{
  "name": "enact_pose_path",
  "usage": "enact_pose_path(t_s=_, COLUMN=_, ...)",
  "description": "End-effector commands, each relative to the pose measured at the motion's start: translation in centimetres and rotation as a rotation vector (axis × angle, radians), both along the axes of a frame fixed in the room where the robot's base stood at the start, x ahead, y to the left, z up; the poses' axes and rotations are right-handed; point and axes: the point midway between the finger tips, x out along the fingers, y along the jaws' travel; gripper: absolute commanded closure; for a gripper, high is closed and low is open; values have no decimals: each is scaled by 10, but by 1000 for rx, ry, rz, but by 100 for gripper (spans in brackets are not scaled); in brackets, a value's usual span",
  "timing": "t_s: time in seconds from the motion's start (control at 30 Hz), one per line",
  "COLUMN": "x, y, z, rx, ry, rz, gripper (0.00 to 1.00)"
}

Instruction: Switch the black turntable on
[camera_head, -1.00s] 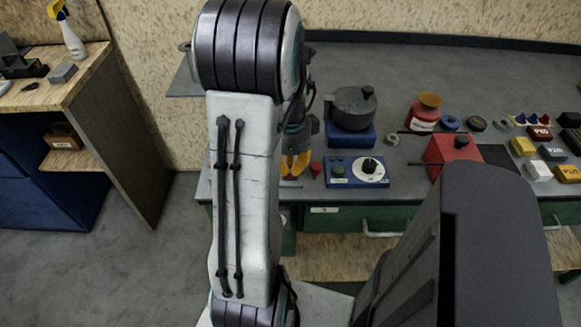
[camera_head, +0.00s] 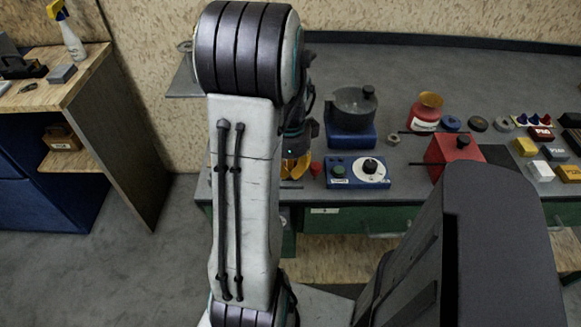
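A dark grey, round-topped device on a blue base (camera_head: 351,139) stands on the grey bench; it looks like the black turntable, with a black knob on its upper right. In front of it lies a blue control box (camera_head: 343,181) with a green button (camera_head: 339,171) and a white dial with a black knob (camera_head: 370,166). My gripper (camera_head: 297,167), with yellow-orange fingers, is left of the control box, near the bench's front edge. My own arm partly hides it, and I cannot tell whether its fingers are apart or hold anything.
A small red cone (camera_head: 315,169) sits between my gripper and the control box. To the right are a red box with a black knob (camera_head: 452,153), a red-orange jar (camera_head: 426,112) and several small coloured blocks. The back of the bench is mostly clear.

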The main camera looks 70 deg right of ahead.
Motion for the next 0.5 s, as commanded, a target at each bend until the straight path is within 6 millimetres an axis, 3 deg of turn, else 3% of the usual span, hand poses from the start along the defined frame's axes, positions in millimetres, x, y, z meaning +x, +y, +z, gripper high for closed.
enact_pose_path(t_s=0.5, x=0, y=0, z=29, rx=-2, ry=-1, rz=0, gripper=100)
